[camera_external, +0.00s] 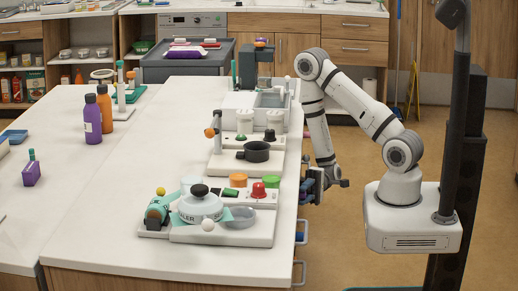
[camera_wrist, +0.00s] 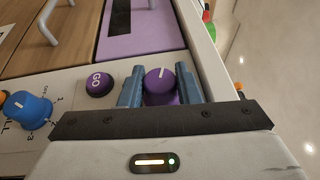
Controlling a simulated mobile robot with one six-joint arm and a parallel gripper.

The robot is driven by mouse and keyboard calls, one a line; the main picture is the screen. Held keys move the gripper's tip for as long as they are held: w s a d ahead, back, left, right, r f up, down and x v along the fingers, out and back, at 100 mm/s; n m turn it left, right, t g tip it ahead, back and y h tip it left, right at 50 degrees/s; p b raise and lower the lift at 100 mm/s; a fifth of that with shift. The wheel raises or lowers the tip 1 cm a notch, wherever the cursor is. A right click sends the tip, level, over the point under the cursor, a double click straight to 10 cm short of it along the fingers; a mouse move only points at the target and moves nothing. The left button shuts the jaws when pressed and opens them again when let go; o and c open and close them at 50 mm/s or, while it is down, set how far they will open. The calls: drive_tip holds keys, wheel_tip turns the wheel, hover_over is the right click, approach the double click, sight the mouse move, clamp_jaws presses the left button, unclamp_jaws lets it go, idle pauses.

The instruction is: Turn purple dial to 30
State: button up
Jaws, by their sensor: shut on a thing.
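The purple dial (camera_wrist: 160,82) is a round knob with a white pointer line on top, seen in the wrist view on a light panel. My gripper (camera_wrist: 160,90) has its two blue-grey fingers on the left and right sides of the dial and is shut on it. The white line points up, leaning slightly right in the picture. The scale around the dial is hidden, so I cannot read its number. In the external view my gripper (camera_external: 318,183) is low at the right side of the white counter, and the dial cannot be made out there.
A purple GO button (camera_wrist: 98,83) sits just left of my left finger. A blue dial (camera_wrist: 28,107) with a number scale is further left. A purple drawer front (camera_wrist: 140,28) lies above. The counter (camera_external: 110,235) holds jars, bottles and trays. The floor at right is open.

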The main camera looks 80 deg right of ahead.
drive_tip(key=shift+y, duration=0.3)
drive_tip(key=o, duration=1)
drive_tip(key=shift+b+v, duration=0.55)
drive_tip(key=shift+v, duration=3.4)
